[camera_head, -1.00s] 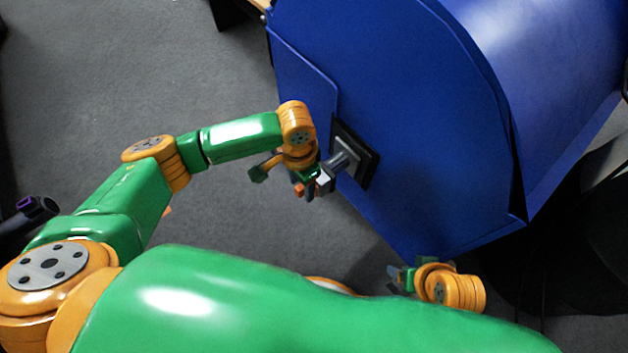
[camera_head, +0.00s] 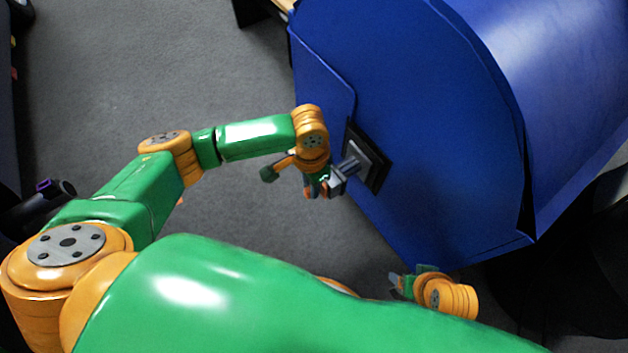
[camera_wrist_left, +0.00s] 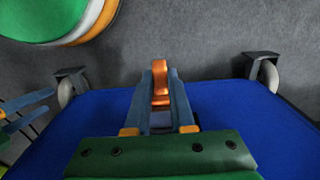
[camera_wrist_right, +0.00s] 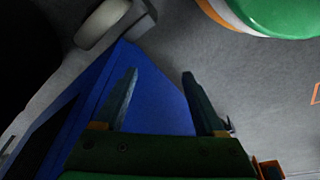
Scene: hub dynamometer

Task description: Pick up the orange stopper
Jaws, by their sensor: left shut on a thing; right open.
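The orange stopper (camera_wrist_left: 160,88) sits between the two blue-grey fingers of my left gripper (camera_wrist_left: 160,80) in the left wrist view. The fingers are shut on it. In the head view my left gripper (camera_head: 316,186) is beside the grey shaft (camera_head: 345,174) on the front of the blue machine (camera_head: 430,130); a small orange piece shows at its fingers. I cannot tell whether the gripper or stopper touches the shaft. My right gripper (camera_head: 398,283) is low near the machine's bottom edge. In the right wrist view it (camera_wrist_right: 160,78) is open and empty.
The shaft comes out of a black square plate (camera_head: 370,160) on the blue face. Caster wheels (camera_wrist_left: 266,74) stand under the machine. Grey floor (camera_head: 120,70) is clear left of the machine. A dark object (camera_head: 50,190) lies at the left edge.

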